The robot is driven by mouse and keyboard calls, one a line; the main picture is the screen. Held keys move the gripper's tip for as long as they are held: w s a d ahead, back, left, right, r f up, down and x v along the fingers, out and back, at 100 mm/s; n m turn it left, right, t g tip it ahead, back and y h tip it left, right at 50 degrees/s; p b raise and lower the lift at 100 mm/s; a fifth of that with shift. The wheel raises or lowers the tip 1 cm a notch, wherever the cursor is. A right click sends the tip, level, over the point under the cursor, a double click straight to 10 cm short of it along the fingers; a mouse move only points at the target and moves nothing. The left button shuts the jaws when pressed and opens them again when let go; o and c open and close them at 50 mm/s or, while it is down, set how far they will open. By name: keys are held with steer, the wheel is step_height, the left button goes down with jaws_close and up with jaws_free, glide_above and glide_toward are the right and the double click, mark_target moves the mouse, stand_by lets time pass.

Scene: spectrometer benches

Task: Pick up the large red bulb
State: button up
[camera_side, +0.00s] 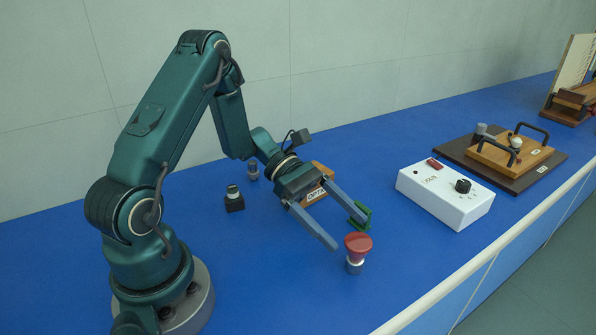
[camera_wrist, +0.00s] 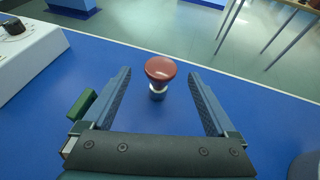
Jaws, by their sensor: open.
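The large red bulb (camera_side: 358,245) has a wide red top on a narrow pale base. It stands upright on the blue bench near the front edge. In the wrist view the bulb (camera_wrist: 160,70) stands ahead, centred between the two fingers. My gripper (camera_side: 347,231) is open and empty, with its fingers wide apart and pointing towards the bulb. In the wrist view my gripper (camera_wrist: 161,80) has one finger on each side of the bulb's line, with clear gaps; I cannot tell how far the bulb reaches between the tips.
A green clip-like part (camera_side: 361,216) stands close to the far finger. A white box with a knob (camera_side: 446,194) is to the right. A wooden device (camera_side: 510,155) lies beyond it. A small black-based piece (camera_side: 234,203) and a labelled wooden block (camera_side: 318,190) are near my arm.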

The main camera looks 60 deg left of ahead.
mark_target(352, 236)
steer(key=shift+x, duration=2.35)
jaws_close()
